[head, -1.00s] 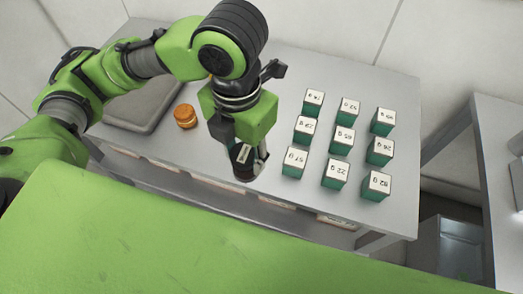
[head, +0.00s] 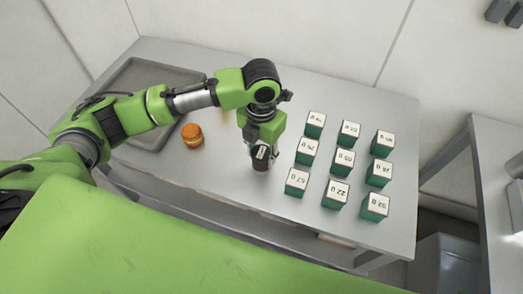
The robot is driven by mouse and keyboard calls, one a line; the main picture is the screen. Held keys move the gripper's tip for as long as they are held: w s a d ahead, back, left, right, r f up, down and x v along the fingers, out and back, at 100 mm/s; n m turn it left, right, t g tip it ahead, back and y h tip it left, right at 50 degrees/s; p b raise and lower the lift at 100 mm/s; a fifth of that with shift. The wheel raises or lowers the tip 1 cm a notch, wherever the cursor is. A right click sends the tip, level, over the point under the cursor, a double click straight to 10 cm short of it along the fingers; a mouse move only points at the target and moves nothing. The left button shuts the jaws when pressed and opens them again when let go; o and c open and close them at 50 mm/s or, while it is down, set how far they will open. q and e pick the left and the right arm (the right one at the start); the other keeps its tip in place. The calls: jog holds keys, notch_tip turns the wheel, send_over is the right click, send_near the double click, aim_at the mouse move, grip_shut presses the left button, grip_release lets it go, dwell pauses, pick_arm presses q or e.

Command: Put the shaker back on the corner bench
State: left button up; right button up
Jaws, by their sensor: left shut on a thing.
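The shaker (head: 261,158) is a small dark cylinder with a pale label. My left gripper (head: 262,142) is shut on it, pointing down at the bench between an orange-lidded jar and the green boxes. I cannot tell whether the shaker's base touches the bench top. The metal bench (head: 230,190) runs along the wall and carries these things. My right gripper does not show.
Several green boxes with white weight-marked tops (head: 344,162) stand in rows just right of the shaker. An orange-lidded jar (head: 192,136) and a grey tray (head: 150,78) are to the left. Another metal bench (head: 492,150) stands at the right edge.

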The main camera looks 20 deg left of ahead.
aim_at(261, 153)
pick_arm(q)
jog(key=shift+f, duration=0.3)
jog(key=shift+f, duration=0.15)
jog(key=o, duration=1.2)
notch_tip(261, 153, up, 12)
jog(key=b, duration=0.2)
jog(key=shift+b, duration=0.35)
jog(key=shift+s, duration=0.1)
